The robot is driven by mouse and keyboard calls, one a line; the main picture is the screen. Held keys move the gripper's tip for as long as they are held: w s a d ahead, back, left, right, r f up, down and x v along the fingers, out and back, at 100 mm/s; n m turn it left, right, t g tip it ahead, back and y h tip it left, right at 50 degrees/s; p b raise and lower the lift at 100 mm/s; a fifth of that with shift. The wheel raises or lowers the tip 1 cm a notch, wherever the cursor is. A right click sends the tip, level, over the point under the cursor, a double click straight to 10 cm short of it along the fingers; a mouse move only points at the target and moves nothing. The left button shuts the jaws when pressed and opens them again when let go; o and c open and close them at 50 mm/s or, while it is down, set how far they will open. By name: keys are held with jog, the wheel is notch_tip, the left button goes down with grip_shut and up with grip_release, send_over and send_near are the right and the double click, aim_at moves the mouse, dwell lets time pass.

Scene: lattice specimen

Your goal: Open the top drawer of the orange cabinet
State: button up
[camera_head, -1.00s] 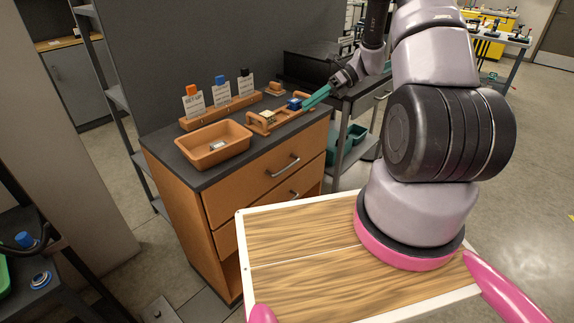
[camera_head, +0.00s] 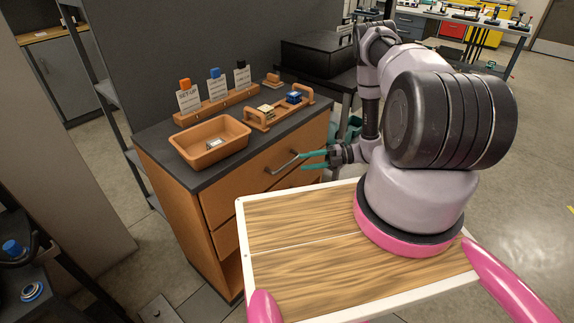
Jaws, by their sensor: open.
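The orange cabinet (camera_head: 202,240) with a dark top stands left of centre. Its top drawer (camera_head: 232,196) looks flush with the cabinet body. A grey bar handle (camera_head: 281,164) runs across the drawer front. My gripper (camera_head: 302,161) has teal fingers, which are open and point left at the right end of the handle. The fingertips look very close to the handle; I cannot tell whether they touch it or straddle it. The lower drawer is partly hidden behind my wooden deck.
On the cabinet top (camera_head: 199,182) are an orange tray (camera_head: 186,152), a rack with labelled cards (camera_head: 215,86) and a handled carrier (camera_head: 263,124). A dark bench with a black box (camera_head: 312,56) stands behind on the right. Open floor lies to the right.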

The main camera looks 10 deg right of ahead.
aim_at(287, 163)
jog(key=x, duration=0.7)
jog(key=shift+a, duration=0.35)
grip_shut()
dwell(1.1)
